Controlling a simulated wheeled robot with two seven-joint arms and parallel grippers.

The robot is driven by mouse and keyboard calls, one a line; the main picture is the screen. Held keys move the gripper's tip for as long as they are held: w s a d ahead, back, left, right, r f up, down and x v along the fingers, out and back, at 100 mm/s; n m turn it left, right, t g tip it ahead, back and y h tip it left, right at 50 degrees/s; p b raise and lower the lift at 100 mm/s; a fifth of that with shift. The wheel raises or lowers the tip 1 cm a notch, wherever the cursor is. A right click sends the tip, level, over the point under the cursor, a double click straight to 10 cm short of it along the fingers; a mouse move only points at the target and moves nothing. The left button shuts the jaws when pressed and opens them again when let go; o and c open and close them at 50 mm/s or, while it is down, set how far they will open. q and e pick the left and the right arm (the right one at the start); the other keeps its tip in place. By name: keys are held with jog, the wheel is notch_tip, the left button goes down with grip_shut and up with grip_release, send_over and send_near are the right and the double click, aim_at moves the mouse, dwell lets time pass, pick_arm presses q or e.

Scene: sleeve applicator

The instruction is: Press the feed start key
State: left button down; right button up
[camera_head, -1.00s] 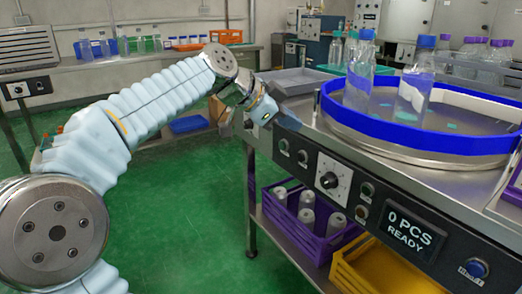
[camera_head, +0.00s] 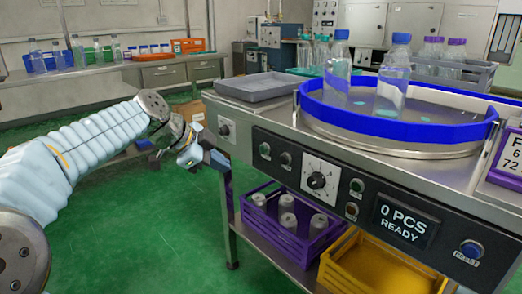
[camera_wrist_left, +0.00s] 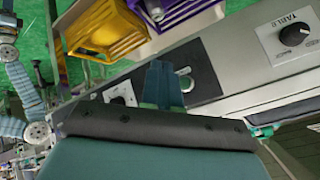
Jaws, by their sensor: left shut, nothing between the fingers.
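The control panel (camera_head: 330,200) runs along the front of the steel machine. Small labels are too blurred to tell which is the feed start key. The display (camera_head: 404,221) reads "0 PCS READY". My left gripper (camera_head: 218,160) is shut and empty, left of the panel's left end. In the left wrist view its fingers (camera_wrist_left: 161,84) overlap the dark panel; contact cannot be told.
A blue-rimmed turntable (camera_head: 400,128) with capped bottles stands on the machine, beside a grey tray (camera_head: 262,86). Below are a purple crate (camera_head: 295,230) of containers and a yellow crate (camera_head: 372,268). Green floor is clear to the left. A TABLE knob (camera_wrist_left: 293,36) shows in the wrist view.

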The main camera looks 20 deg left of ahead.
aim_at(263, 149)
pick_arm(q)
jog(key=w+d+p, duration=0.3)
jog(key=w+p, duration=0.1)
jog(key=w, duration=0.4)
jog(key=shift+d, duration=0.15)
jog(key=shift+d, duration=0.1)
dwell(1.9)
jog(key=shift+w, duration=0.3)
